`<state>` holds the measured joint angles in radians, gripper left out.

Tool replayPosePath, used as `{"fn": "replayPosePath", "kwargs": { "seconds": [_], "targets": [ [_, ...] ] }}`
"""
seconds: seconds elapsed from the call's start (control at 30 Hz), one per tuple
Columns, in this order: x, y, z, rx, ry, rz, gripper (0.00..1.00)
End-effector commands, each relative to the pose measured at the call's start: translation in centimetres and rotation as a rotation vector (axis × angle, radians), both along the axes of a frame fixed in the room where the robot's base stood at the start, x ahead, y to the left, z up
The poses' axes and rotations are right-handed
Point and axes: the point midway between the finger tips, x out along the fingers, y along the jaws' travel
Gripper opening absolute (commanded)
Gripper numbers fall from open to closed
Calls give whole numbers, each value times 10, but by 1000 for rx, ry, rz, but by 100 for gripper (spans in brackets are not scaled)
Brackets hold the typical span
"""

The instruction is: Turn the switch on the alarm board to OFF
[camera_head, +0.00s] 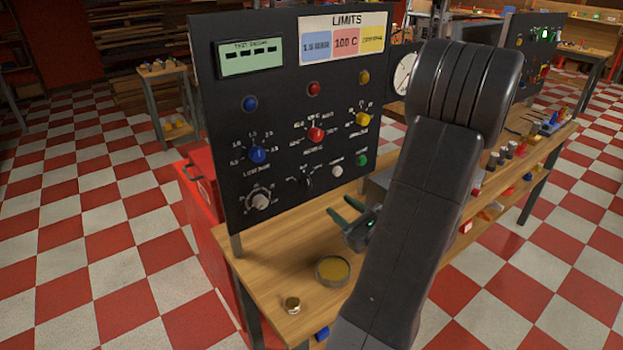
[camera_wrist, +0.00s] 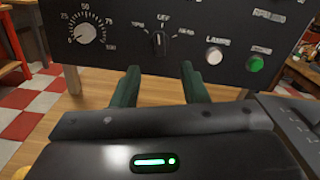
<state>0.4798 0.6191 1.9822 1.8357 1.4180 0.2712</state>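A black board (camera_head: 228,115) headed LIMITS stands upright on a wooden bench. Low on it is a small black rotary switch (camera_head: 306,183); it also shows in the wrist view (camera_wrist: 160,43). A label that looks like OFF is above this switch, with small blurred labels at its left and right. Its grip looks about upright, but I cannot be sure which mark it points to. My gripper (camera_head: 343,206) has green fingers, spread apart and empty. In the wrist view the fingertips (camera_wrist: 159,70) are below the switch, one to each side, apart from it.
Near the switch are a grey dial (camera_wrist: 86,33), a white button (camera_wrist: 214,55) and a green button (camera_wrist: 257,63). A yellow-topped round dish (camera_head: 333,269) and a brass knob (camera_head: 292,305) are on the bench. Another black board (camera_head: 530,55) stands at the back right.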

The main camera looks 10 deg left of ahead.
Motion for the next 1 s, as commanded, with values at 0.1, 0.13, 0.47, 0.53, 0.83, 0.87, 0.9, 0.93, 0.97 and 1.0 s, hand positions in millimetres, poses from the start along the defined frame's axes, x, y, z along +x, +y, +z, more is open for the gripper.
{"fn": "replayPosePath", "kwargs": {
  "seconds": [0.1,0.13,0.47,0.53,0.83,0.87,0.9,0.93,0.97,1.0],
  "targets": [
    [11,14,1,0,2,6,40],
    [15,18,1,-1,2,7,40],
    [58,62,1,-3,1,8,40],
    [66,70,1,-3,1,7,40],
    [87,90,0,-2,1,4,40],
    [88,90,0,-2,1,4,40],
    [88,91,0,-3,1,3,40],
    [88,91,0,-3,1,2,40],
    [88,91,0,-3,1,2,40],
    [88,91,0,-3,1,2,40]
  ]
}}
